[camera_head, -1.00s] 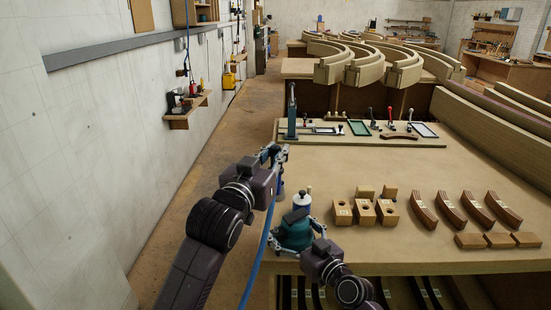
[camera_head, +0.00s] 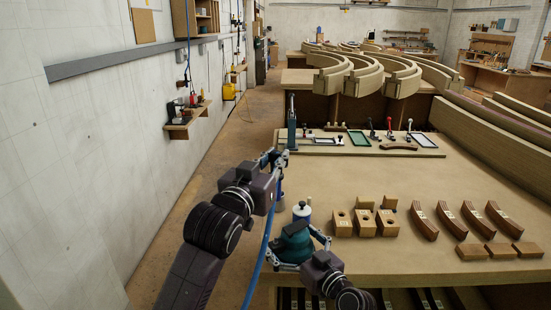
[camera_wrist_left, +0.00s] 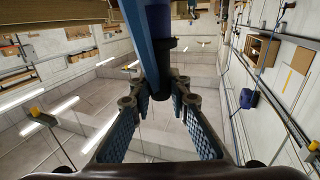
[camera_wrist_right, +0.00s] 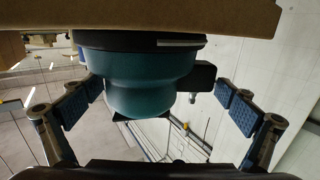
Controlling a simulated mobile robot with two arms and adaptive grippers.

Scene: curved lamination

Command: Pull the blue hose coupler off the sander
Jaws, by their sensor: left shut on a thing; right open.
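My left gripper (camera_head: 273,158) is shut on the blue hose coupler, a dark blue cylinder (camera_wrist_left: 158,18) with a black section running between the fingers in the left wrist view. The blue hose (camera_head: 262,245) hangs down beside this gripper. The teal sander (camera_head: 294,240) stands at the table's front left corner, to the right of the hose. The right wrist view shows its rounded body (camera_wrist_right: 145,88) and a dark side port (camera_wrist_right: 198,77), with no hose on it there. My right gripper (camera_head: 300,252) is open around the sander, with gaps at both finger pads.
A white and blue bottle (camera_head: 301,211) stands just behind the sander. Wooden blocks (camera_head: 365,222) and curved brown pieces (camera_head: 423,222) lie to the right on the table (camera_head: 350,185). A board with tools (camera_head: 350,147) lies farther back. Open aisle floor (camera_head: 228,150) is to the left.

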